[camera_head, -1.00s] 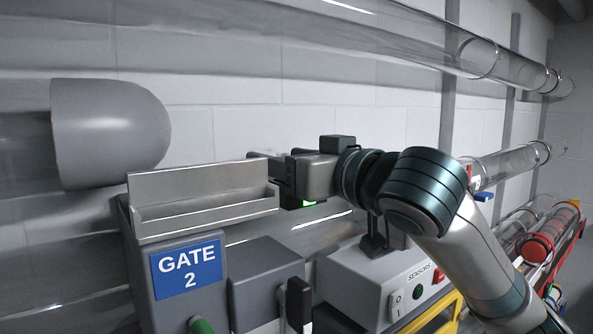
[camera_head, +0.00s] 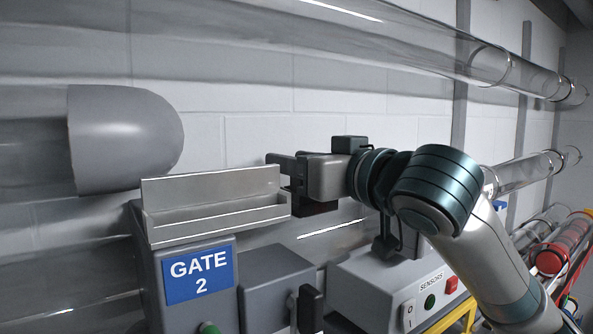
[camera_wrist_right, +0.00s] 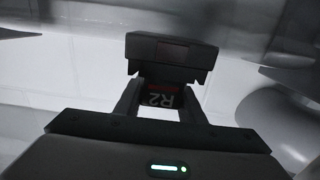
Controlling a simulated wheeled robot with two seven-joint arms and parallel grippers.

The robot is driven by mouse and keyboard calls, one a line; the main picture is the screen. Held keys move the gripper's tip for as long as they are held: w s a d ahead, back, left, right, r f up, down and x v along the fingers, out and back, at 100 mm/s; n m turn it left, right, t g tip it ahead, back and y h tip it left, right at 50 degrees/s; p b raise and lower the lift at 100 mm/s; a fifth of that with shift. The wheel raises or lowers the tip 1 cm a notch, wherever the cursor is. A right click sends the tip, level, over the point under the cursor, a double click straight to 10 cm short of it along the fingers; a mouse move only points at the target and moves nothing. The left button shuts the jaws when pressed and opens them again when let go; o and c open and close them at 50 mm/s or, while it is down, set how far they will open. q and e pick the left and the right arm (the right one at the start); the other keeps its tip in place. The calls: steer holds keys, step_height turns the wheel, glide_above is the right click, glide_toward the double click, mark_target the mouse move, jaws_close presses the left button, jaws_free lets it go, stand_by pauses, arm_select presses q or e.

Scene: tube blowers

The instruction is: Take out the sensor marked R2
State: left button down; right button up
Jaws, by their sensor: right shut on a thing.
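The sensor marked R2 (camera_wrist_right: 163,97) shows in the right wrist view, its label upside down. My right gripper (camera_wrist_right: 160,103) is shut on it, one finger on each side. A wider black block (camera_wrist_right: 172,53) with a dim red panel sits just beyond the label; I cannot tell if it is part of the sensor. In the head view my right gripper (camera_head: 287,172) is by the grey pipe, right of and above the metal tray. My left gripper is not in view.
An empty metal tray (camera_head: 215,222) stands on the box marked GATE 2 (camera_head: 200,273). A white SENSORS box (camera_head: 385,290) with a switch and buttons is below my right arm. A grey rounded pipe end (camera_head: 125,140) is at left, and clear tubes (camera_head: 400,45) run above.

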steer(key=shift+r, duration=0.35)
step_height(320, 180, up, 2)
steer(key=shift+b, duration=0.95)
steer(key=d+r+b, duration=0.5)
steer(key=d+r, duration=0.2)
steer(key=d, duration=0.4)
steer(key=shift+d+r, duration=0.3)
steer(key=shift+d, duration=0.1)
